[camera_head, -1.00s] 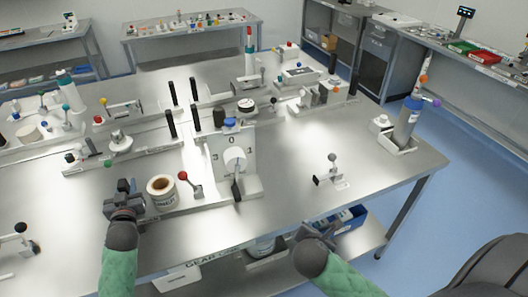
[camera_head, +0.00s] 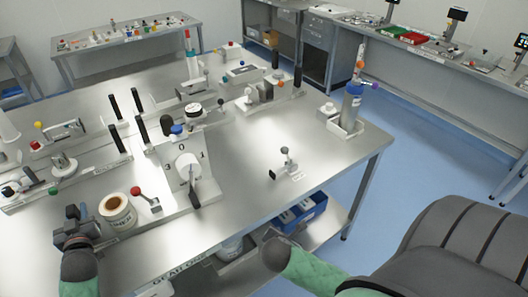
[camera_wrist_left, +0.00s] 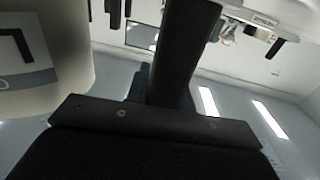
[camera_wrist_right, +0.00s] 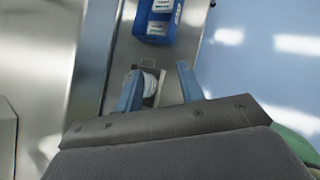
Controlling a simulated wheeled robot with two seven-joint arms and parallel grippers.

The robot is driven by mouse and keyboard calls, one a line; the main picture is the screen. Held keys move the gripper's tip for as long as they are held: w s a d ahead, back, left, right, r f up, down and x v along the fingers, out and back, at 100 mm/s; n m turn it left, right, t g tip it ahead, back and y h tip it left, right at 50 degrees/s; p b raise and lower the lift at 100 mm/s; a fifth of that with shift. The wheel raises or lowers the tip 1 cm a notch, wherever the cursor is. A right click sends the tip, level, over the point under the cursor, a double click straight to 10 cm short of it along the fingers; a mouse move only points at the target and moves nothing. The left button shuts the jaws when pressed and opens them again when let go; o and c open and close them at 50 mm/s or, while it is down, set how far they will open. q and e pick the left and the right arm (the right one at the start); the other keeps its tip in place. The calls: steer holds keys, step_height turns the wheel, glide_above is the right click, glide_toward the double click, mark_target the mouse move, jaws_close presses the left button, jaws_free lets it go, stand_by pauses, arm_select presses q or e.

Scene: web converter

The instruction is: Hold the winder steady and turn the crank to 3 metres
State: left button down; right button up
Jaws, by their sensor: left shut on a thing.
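The winder (camera_head: 182,150) is a white upright plate with a dial numbered 0, 1 and 3 on a pale base. Its round white hub (camera_head: 188,165) carries a crank with a black grip (camera_head: 194,190) hanging low. A label roll (camera_head: 117,213) and a red-knobbed lever (camera_head: 145,198) stand left of the dial. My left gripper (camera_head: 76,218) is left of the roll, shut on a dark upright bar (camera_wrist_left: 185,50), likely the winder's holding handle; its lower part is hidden. My right gripper (camera_wrist_right: 158,88) is open and empty, beyond the table's front edge, apart from the crank.
A small clamp with a grey knob (camera_head: 285,165) stands on clear table right of the winder. A blue bin (camera_head: 300,213) sits on the lower shelf. Other devices fill the table behind.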

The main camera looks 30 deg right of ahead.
steer(key=c, duration=0.7)
steer(key=shift+d+r, duration=0.2)
steer(key=shift+d, duration=0.05)
jaws_close()
steer(key=w+d+r+n+t+h, duration=0.1)
steer(key=d+r+t+h, duration=0.15)
steer(key=d+r, duration=0.35)
steer(key=d+r+n+t+h, duration=0.15)
steer(key=d+r+h, duration=0.25)
steer(key=r, duration=0.5)
steer(key=w+r+n+t, duration=0.2)
steer(key=w+r+t, duration=0.1)
steer(key=r+t, duration=0.1)
steer(key=n+g+y, duration=1.3)
steer(key=n+y, duration=1.4)
glide_toward(192, 181)
steer(key=s+d+f, duration=0.3)
steer(key=s+d, duration=0.1)
steer(key=d, duration=0.2)
steer(key=x, duration=1.3)
steer(key=shift+a+f, duration=0.15)
steer(key=shift+a, duration=0.15)
